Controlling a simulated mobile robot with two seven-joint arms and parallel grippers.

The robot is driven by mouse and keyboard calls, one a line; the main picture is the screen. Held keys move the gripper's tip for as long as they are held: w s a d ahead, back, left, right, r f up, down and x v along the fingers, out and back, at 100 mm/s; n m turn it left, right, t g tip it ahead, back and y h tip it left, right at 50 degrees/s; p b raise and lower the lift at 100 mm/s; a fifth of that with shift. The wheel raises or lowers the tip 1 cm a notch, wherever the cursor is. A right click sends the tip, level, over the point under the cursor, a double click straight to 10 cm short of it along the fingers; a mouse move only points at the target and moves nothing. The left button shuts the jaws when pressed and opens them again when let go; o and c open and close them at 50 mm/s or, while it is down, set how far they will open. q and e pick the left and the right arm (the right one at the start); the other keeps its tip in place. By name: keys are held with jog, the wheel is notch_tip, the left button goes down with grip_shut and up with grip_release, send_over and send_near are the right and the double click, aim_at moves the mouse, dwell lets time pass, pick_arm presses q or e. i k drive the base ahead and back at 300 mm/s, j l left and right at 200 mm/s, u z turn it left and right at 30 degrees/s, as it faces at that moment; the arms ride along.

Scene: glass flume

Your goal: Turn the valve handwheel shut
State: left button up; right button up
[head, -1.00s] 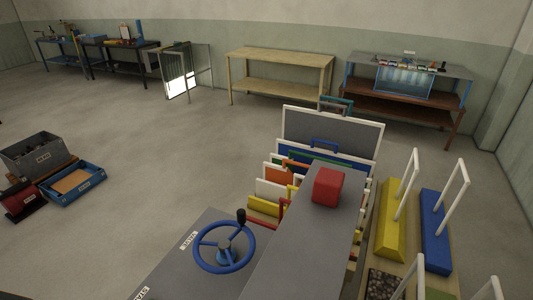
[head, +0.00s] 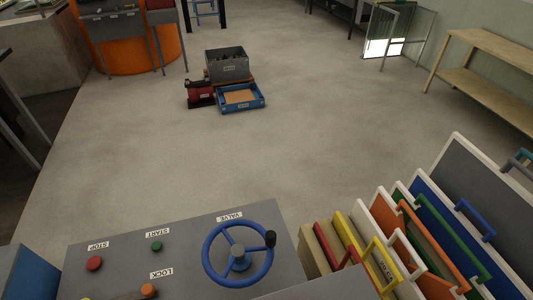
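The blue valve handwheel (head: 238,254) is mounted on the grey control panel (head: 190,235) at the bottom middle of the head view. It has spokes, a grey hub and a black knob (head: 270,238) at its right side. Neither of my grippers shows in the head view, and nothing touches the wheel.
The panel also carries a red STOP button (head: 94,263), a green START button (head: 157,246) and an orange knob (head: 148,290) by the LOCK label. Coloured framed boards (head: 440,235) stand close at the right. Bins (head: 228,65) sit on the open floor beyond.

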aim_at(238, 251)
jog(key=k+l, duration=0.15)
jog(key=k, duration=0.2)
jog(key=i+l+u, duration=0.15)
jog(key=i+u, duration=0.2)
jog(key=u, duration=0.25)
jog(key=i+l+u, duration=0.3)
jog(key=u, duration=0.3)
jog(key=i+l+u, duration=0.2)
jog(key=l+u, duration=0.2)
jog(key=u, duration=0.2)
jog(key=i+l+u, duration=0.15)
jog(key=l+u, duration=0.85)
jog(key=u, duration=0.2)
jog(key=k+l+u, duration=0.1)
jog(key=l+u, duration=0.45)
jog(key=k+l+u, duration=0.2)
jog(key=l+u, duration=0.25)
jog(key=u, duration=0.15)
jog(key=k+l+u, duration=0.3)
jog(key=u, duration=0.3)
